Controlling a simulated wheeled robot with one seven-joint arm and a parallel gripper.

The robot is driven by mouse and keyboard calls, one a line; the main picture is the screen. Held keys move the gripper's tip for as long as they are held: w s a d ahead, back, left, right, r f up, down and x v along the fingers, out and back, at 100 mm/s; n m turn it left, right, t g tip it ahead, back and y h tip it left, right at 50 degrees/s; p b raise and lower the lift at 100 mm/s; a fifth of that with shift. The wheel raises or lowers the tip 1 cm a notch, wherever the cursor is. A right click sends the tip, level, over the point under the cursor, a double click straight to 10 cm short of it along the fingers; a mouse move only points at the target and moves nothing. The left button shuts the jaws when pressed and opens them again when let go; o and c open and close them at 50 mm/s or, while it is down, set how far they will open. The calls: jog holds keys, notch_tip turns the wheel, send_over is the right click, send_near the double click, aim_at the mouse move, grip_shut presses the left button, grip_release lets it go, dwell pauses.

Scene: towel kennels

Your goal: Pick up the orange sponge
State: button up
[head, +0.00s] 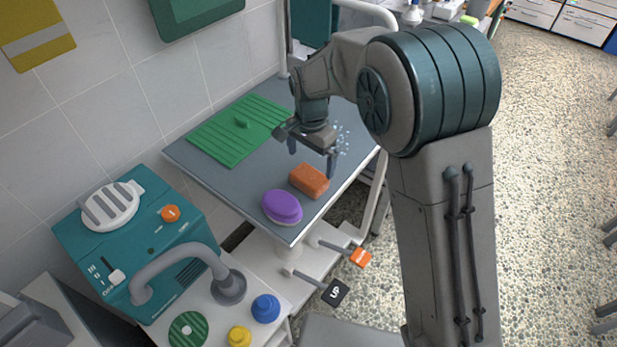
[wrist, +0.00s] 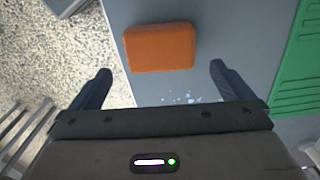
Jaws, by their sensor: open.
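The orange sponge (head: 309,180) is a rounded block lying flat on the grey table top (head: 215,181). In the wrist view the sponge (wrist: 159,47) lies ahead of the fingertips, roughly centred between them and apart from both. My gripper (head: 312,157) is open and empty, just behind the sponge in the head view and above the table. In the wrist view both fingers of my gripper (wrist: 160,70) are spread wide. The exact height of the fingertips over the table is hard to tell.
A purple oval sponge (head: 283,207) lies close to the orange one, near the table's front corner. A green ribbed mat (head: 238,129) covers the far left of the table. A teal machine (head: 137,243) stands at left. Small drops (wrist: 186,98) lie on the table.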

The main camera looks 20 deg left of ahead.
aim_at(309, 175)
jog(key=shift+s+a+f+p, duration=0.1)
jog(key=shift+f+p, duration=0.25)
jog(key=shift+f, duration=1.4)
jog(key=shift+s+f+p, duration=0.1)
jog(key=shift+f+p, duration=0.2)
jog(key=shift+f, duration=1.45)
jog(key=c, duration=0.8)
